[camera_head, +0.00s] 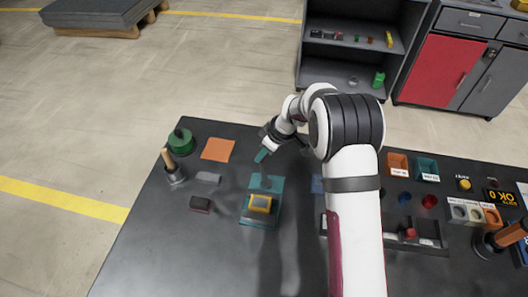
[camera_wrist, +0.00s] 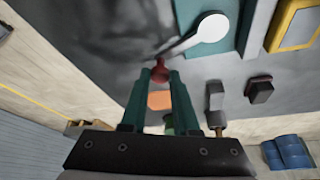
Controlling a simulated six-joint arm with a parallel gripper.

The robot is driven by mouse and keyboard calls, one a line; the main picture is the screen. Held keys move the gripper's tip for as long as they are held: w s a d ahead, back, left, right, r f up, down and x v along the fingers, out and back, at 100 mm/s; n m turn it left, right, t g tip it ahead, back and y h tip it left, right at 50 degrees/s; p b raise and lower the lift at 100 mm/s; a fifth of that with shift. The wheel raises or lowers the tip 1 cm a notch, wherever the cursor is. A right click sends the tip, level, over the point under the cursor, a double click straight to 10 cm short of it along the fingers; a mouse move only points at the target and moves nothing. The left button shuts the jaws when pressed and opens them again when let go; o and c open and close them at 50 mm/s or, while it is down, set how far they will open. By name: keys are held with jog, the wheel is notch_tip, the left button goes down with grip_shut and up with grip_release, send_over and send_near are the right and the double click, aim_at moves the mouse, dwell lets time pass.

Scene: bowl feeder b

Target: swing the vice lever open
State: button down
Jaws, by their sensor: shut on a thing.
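The vice (camera_head: 262,218) has a teal base with a yellow block (camera_head: 260,203) on it, left of my arm in the head view. Its lever (camera_wrist: 182,46) shows in the wrist view, running from a pale round pivot (camera_wrist: 211,28) to a red knob (camera_wrist: 160,72). My gripper (camera_wrist: 160,76) has its teal fingers closed on both sides of the red knob. In the head view my gripper (camera_head: 262,156) is just beyond the vice, and the lever is hard to make out there.
An orange mat (camera_head: 217,149), green spool (camera_head: 181,143), wooden-handled tool (camera_head: 170,165), grey block (camera_head: 208,178) and dark block (camera_head: 200,205) lie left of the vice. Small bins (camera_head: 397,165) and other parts lie right of my arm. The near left bench is clear.

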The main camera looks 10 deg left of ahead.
jog(key=a+n, duration=0.1)
jog(key=s+a+n+g, duration=0.1)
jog(key=n, duration=0.1)
jog(key=shift+n+y, duration=0.3)
jog(key=s+n+g, duration=0.1)
jog(key=n, duration=0.1)
jog(key=a+n, duration=0.1)
jog(key=shift+s+a+n+g, duration=0.3)
jog(key=shift+s+n+g, duration=0.05)
jog(key=shift+n+g, duration=0.05)
jog(key=s+n, duration=0.1)
jog(key=a+n+g, duration=0.1)
jog(key=n, duration=0.1)
jog(key=shift+s, duration=0.4)
jog(key=shift+s+a+n+g+h, duration=0.1)
jog(key=shift+s+n+g+h, duration=0.55)
jog(key=shift+n, duration=0.85)
jog(key=shift+s, duration=0.25)
jog(key=c, duration=0.7)
grip_release()
jog(key=shift+o, duration=0.2)
